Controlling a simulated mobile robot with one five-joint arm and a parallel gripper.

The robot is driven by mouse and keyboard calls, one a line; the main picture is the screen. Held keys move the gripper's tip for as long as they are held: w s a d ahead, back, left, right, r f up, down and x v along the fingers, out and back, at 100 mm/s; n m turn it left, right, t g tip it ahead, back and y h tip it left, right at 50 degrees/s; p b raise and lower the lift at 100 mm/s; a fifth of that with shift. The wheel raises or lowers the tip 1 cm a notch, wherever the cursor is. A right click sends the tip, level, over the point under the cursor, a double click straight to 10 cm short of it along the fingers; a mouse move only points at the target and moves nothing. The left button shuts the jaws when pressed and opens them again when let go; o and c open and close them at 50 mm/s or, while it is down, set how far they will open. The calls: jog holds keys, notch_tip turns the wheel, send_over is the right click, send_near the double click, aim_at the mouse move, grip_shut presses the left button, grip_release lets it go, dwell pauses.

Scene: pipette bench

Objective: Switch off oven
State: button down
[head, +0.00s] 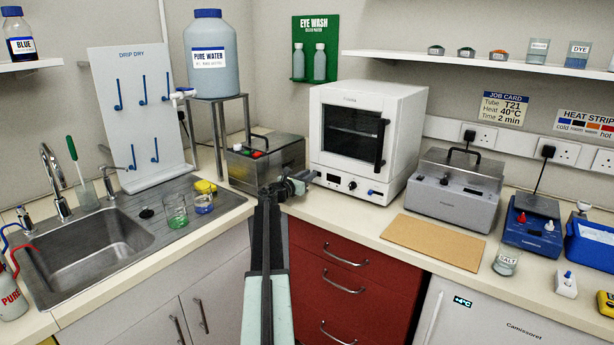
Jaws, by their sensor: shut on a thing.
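The white oven (405,110) stands on the bench right of centre, its dark-windowed door (352,132) shut. My gripper (308,177) is at the left end of this strip, close to the oven's front. Its jaws are shut on a small part there, seemingly the oven's switch, which they mostly hide. I cannot tell from this view whether that switch is on or off.
A steel bath with red and green buttons (290,152) stands just left of the oven. A brown board (433,241) lies in front of a grey lidded bath (455,190) to the right. Beakers (175,212) stand by the sink (85,252). Bench below the oven is clear.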

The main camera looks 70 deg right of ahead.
jog(key=shift+s+d+r, duration=0.25)
jog(key=shift+d, duration=0.15)
jog(key=v, duration=1.5)
jog(key=shift+w+d+f, duration=0.15)
jog(key=shift+w+f, duration=0.05)
jog(key=shift+w, duration=0.05)
jog(key=shift+s, duration=0.1)
